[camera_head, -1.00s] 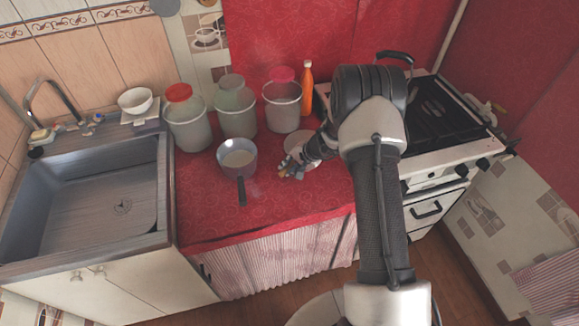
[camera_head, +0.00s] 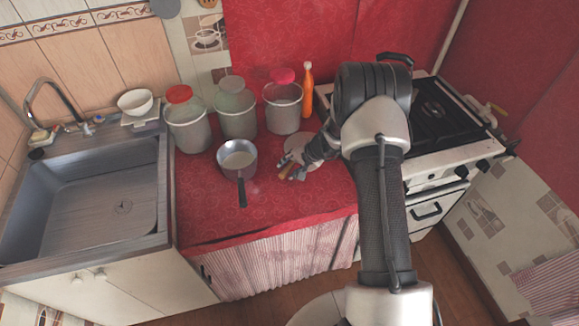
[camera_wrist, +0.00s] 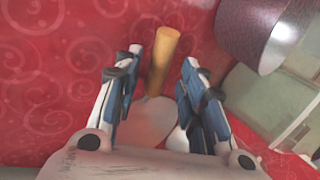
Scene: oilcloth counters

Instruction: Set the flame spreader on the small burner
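The flame spreader is a pale flat disc (camera_head: 294,142) with a wooden handle (camera_head: 285,171), lying on the red counter. In the wrist view the handle (camera_wrist: 163,58) stands between my finger tips, and part of the pale disc (camera_wrist: 152,120) shows closer in. My gripper (camera_head: 297,171) is low over the spreader in the head view. In the wrist view my gripper (camera_wrist: 160,75) is open, with a gap on each side of the handle. The white stove (camera_head: 455,137) is at the right, with a dark top (camera_head: 428,125). My arm hides part of it, and I cannot tell which burner is small.
A saucepan (camera_head: 237,160) stands left of the spreader, its handle toward the front; it also shows in the wrist view (camera_wrist: 258,30). Several lidded canisters (camera_head: 283,108) and an orange bottle (camera_head: 307,92) stand behind. The sink (camera_head: 85,195) is far left. The counter front is clear.

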